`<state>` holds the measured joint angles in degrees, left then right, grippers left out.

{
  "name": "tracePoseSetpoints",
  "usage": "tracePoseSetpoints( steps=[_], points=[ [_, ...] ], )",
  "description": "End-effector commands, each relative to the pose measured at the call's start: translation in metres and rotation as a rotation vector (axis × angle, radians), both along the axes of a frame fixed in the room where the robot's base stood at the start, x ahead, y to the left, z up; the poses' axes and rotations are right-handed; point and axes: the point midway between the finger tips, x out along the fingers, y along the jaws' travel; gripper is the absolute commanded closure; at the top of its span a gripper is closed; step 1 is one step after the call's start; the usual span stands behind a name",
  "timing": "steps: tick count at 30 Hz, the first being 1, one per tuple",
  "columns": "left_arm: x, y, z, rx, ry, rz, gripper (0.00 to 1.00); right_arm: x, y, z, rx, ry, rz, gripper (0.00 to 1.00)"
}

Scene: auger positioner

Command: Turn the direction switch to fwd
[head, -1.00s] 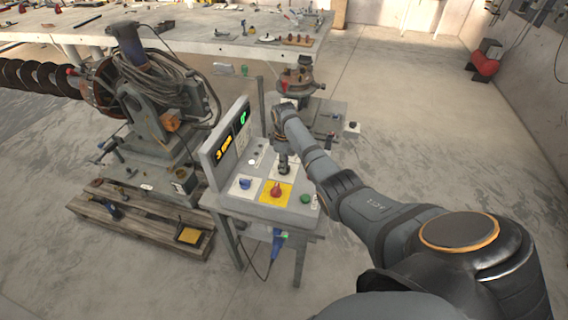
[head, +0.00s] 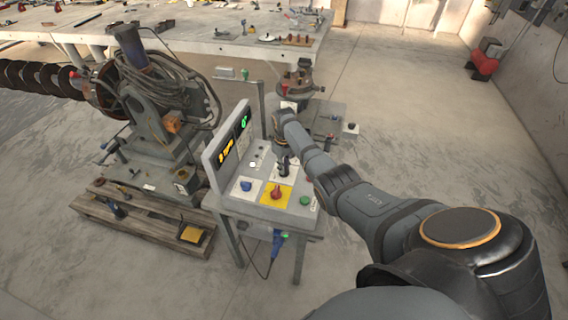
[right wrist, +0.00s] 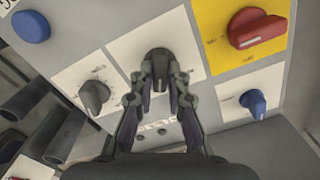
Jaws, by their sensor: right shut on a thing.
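A dark knob (right wrist: 160,62) on a white plate stands between the fingertips of my right gripper (right wrist: 163,82) in the right wrist view. The gripper is shut on this knob. Its plate labels are hidden or too small to read, so I cannot confirm that it is the direction switch or which way it points. In the head view my right gripper (head: 284,168) reaches down to the console (head: 259,209), and its wrist hides most of the knob. My left gripper is out of view.
A red knob (right wrist: 257,28) on a yellow plate, a blue knob (right wrist: 253,102) and a grey knob (right wrist: 95,96) are close by. A green button (head: 305,200) is at the console's right. A display panel (head: 228,146) rises behind the controls. A pallet (head: 150,222) lies left.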

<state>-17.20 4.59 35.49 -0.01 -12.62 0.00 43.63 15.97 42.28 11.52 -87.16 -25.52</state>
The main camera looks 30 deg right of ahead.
Motion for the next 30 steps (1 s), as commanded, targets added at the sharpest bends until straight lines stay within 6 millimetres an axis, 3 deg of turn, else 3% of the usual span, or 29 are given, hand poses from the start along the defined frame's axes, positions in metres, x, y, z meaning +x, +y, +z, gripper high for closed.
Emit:
tracePoseSetpoints(
  steps=[13, 30],
  points=[
    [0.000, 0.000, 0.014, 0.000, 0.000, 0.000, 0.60, 0.001, -0.001, 0.002, -0.002, -0.003, -0.271, 1.00],
    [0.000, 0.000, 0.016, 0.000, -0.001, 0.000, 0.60, 0.002, -0.001, 0.002, -0.001, -0.005, -0.336, 1.00]
  ],
)
